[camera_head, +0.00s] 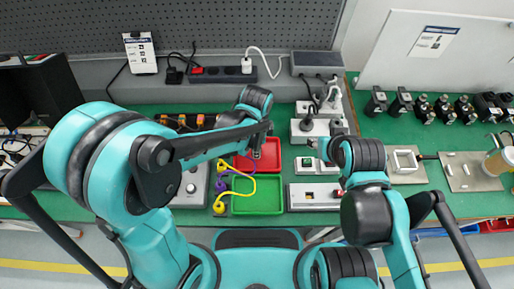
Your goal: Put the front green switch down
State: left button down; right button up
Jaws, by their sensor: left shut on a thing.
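A pale box with a small green part (306,162) stands right of the trays, and I take this part for a green switch. My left gripper (257,152) points down over the red tray (270,160). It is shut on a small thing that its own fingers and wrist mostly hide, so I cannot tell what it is. My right gripper (322,148) is beside the pale box, near its upper right. Its fingers are small and partly hidden by the wrist, and I cannot tell whether they are open.
A green tray (258,207) stands in front of the red tray, with a yellow cable (237,190) across its left part. A grey control box (190,190) is left, a white box (314,197) right. A power strip (222,74) lies behind. Black devices (420,107) stand back right.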

pick_arm(q)
jog(key=shift+f, duration=0.2)
jog(key=c, duration=1.3)
grip_release()
jog(key=shift+d, duration=0.1)
jog(key=shift+c, duration=0.2)
jog(key=shift+r, duration=0.1)
jog(key=shift+r, duration=0.25)
notch_tip(320, 180, up, 12)
jog(key=p, duration=0.5)
jog(key=s+a+r+n+t, duration=0.2)
jog(key=a+r+n+t, duration=0.1)
jog(key=a+n, duration=0.6)
jog(key=s+a+r+n+t, duration=0.3)
jog(key=a+n+t, duration=0.1)
jog(key=a+n, duration=0.5)
jog(key=shift+s+r, duration=0.15)
